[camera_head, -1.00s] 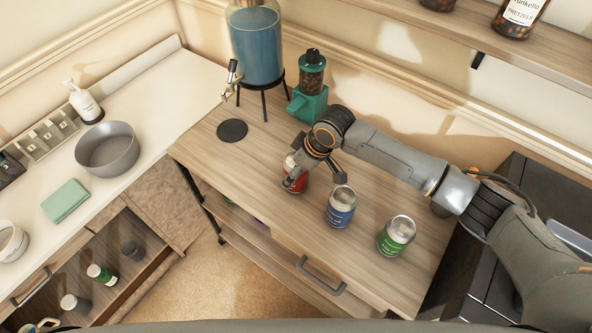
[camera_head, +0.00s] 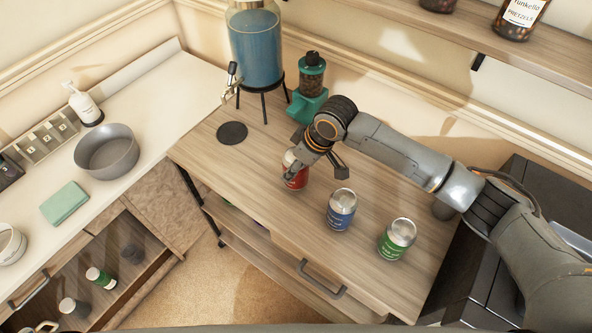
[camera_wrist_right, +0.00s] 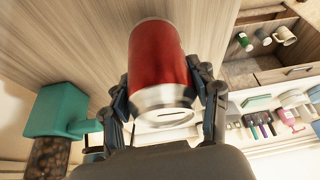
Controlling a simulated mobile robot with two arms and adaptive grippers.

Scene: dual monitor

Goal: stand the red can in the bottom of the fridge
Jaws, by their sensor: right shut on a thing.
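The red can (camera_head: 294,174) is on or just above the wooden table, left of the other cans in the head view. My right gripper (camera_head: 318,172) is shut on it, with a finger on either side. In the right wrist view the red can (camera_wrist_right: 160,62) fills the middle between the two fingers of my right gripper (camera_wrist_right: 166,98). I cannot tell whether the can's base touches the table. My left gripper is not in view. I cannot make out the fridge for certain.
A blue can (camera_head: 341,209) and a green can (camera_head: 397,239) stand on the wooden table (camera_head: 260,200) to the right. A green grinder (camera_head: 309,88) and a blue drink dispenser (camera_head: 256,48) stand behind. A dark round coaster (camera_head: 232,133) lies left. A dark cabinet (camera_head: 470,262) stands at right.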

